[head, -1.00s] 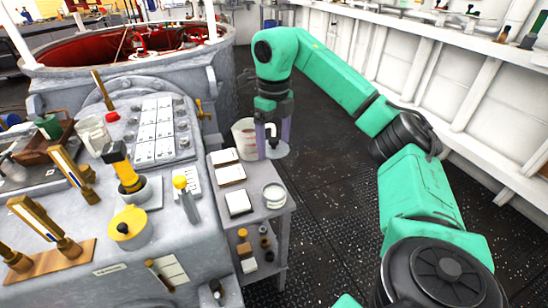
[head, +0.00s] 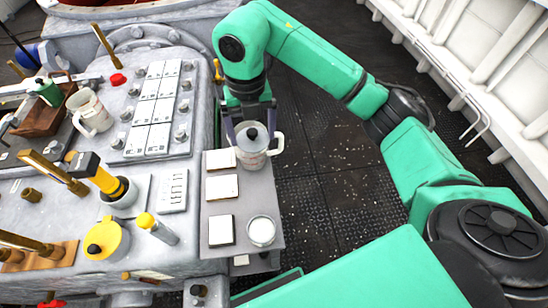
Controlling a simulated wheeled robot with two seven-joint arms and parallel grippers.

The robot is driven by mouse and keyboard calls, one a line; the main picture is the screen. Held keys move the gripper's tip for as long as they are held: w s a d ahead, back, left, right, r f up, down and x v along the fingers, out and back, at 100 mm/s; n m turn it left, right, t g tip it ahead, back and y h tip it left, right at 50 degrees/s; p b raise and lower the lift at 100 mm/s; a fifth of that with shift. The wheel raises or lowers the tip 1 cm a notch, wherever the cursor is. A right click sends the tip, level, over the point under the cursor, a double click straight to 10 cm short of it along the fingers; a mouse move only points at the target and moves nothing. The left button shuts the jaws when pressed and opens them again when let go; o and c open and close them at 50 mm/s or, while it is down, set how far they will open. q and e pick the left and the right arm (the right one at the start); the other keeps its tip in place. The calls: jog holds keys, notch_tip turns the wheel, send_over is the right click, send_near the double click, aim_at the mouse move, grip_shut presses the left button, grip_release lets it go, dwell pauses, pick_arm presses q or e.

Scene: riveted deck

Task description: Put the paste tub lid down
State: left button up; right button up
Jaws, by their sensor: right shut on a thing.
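My right gripper (head: 250,120) points down at the far end of the small grey side shelf. It is shut on a pale grey round lid with a dark knob (head: 252,134). The lid overlaps a white mug with a handle (head: 258,163) in the head view. I cannot tell whether the lid touches the mug or hangs above it. A small round white tub (head: 262,231) with a pale top stands near the shelf's front right corner, apart from the gripper. My left gripper is not in view.
Flat white-topped blocks (head: 222,187) lie along the left of the side shelf (head: 250,205). Some bare shelf shows between the mug and the tub.

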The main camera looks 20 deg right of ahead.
notch_tip(320, 180, down, 7)
jog(key=s+a+b, duration=0.1)
jog(key=a+b, duration=0.1)
send_over(256, 185)
notch_tip(256, 185, down, 7)
jog(key=shift+s+f+p, duration=0.1)
jog(key=shift+p, duration=0.35)
notch_tip(256, 185, down, 5)
jog(key=shift+r, duration=0.1)
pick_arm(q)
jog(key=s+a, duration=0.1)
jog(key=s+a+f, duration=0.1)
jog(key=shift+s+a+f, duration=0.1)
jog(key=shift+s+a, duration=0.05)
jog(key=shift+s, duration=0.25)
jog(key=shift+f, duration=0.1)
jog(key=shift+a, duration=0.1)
pick_arm(e)
jog(key=o, duration=1)
jog(key=shift+f, duration=0.2)
jog(key=shift+r, duration=0.3)
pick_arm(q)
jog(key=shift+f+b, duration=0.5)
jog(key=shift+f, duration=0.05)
pick_arm(e)
notch_tip(256, 185, up, 12)
jog(key=shift+f, duration=0.15)
